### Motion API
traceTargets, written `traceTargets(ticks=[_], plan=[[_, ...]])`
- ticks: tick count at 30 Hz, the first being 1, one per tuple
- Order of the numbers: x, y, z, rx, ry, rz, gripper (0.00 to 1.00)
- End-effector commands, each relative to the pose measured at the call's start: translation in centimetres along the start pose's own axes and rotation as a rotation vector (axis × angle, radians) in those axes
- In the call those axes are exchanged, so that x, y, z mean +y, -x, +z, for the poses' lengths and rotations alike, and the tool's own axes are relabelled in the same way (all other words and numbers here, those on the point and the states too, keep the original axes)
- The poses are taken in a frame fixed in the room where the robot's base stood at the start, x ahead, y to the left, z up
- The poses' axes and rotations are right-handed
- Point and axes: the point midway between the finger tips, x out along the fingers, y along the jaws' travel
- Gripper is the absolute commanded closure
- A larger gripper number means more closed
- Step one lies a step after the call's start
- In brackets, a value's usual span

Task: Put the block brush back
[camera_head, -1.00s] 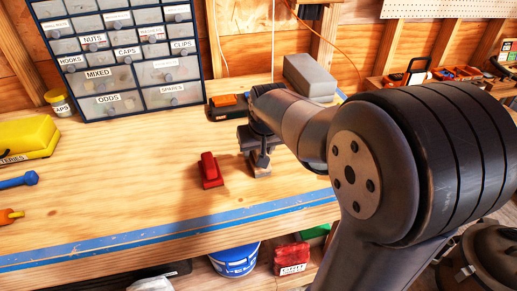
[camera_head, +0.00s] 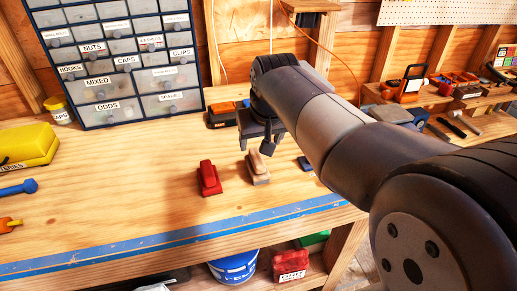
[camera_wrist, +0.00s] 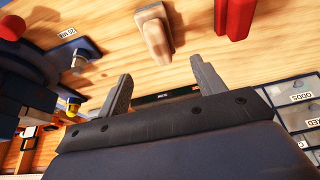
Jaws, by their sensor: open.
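A small block with a pale wooden top, which looks like the block brush (camera_head: 258,166), sits on the workbench (camera_head: 130,190), right of a red block-shaped thing (camera_head: 209,178). In the wrist view the wooden block (camera_wrist: 157,36) lies just beyond my fingertips, roughly in line with the gap between them. The red thing (camera_wrist: 234,16) is to its right there. My gripper (camera_head: 257,142) is above and behind the wooden block in the head view. In the wrist view my gripper (camera_wrist: 160,72) is open and nothing is between its fingers. The block's underside is not clearly visible.
A small blue thing (camera_head: 306,163) lies right of the block, partly behind my arm. A labelled drawer cabinet (camera_head: 120,65) and an orange-and-black item (camera_head: 222,113) stand behind. A yellow case (camera_head: 25,145) is at left. Blue tape (camera_head: 150,240) marks the front edge.

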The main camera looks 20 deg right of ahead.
Motion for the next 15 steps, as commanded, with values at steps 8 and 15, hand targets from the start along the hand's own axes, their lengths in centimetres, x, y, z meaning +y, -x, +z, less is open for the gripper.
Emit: traceTargets(ticks=[8,15], plan=[[0.0,2.8,0.0,0.000,0.000,0.000,0.35],[0.0,3.0,0.0,-0.001,0.000,0.000,0.35]])
